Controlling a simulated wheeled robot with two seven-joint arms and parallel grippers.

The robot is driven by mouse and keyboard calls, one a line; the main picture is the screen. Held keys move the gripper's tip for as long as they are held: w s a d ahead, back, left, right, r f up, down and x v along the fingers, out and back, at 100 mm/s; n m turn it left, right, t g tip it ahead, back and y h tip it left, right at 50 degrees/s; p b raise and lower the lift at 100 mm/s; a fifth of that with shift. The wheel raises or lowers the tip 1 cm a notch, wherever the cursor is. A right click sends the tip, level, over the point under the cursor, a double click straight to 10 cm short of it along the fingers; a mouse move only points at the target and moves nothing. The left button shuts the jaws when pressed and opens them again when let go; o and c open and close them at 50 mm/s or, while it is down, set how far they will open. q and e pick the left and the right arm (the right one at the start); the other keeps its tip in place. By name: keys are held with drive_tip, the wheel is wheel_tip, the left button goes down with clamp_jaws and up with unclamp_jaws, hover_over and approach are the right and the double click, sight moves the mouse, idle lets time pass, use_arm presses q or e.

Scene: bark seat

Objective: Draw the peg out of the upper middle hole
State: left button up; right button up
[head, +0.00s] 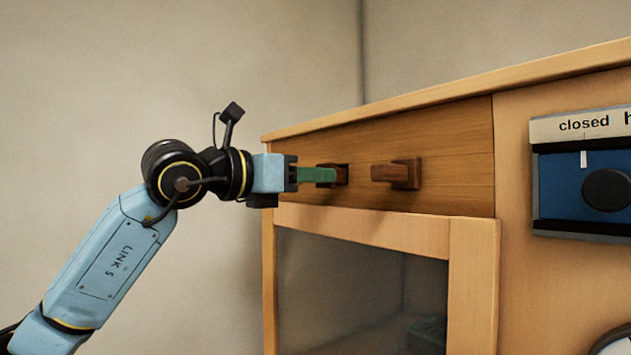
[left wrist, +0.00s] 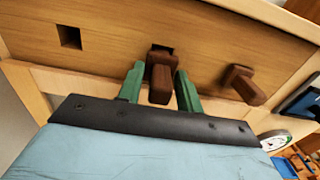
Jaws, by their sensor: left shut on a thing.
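My left gripper (head: 317,175) has its green fingers closed on the sides of a dark brown peg (head: 327,184) at the front of the wooden upper panel (head: 450,140). In the left wrist view the peg (left wrist: 160,85) sits between the two fingertips (left wrist: 159,90), in front of the middle hole (left wrist: 161,48). A dark strip of that hole shows above the peg. I cannot tell how deep the peg sits in it. My right gripper is not in view.
A second brown peg (head: 390,174) sticks out of the panel to the right. An empty square hole (left wrist: 70,37) is to the left. Below is a glass-fronted compartment (head: 350,280). A blue panel with a black knob (head: 606,190) is at the right, under a "closed" label (head: 580,125).

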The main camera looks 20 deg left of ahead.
use_arm(q)
drive_tip(key=b+v, duration=0.3)
drive_tip(key=v, duration=0.5)
idle(0.9)
idle(0.5)
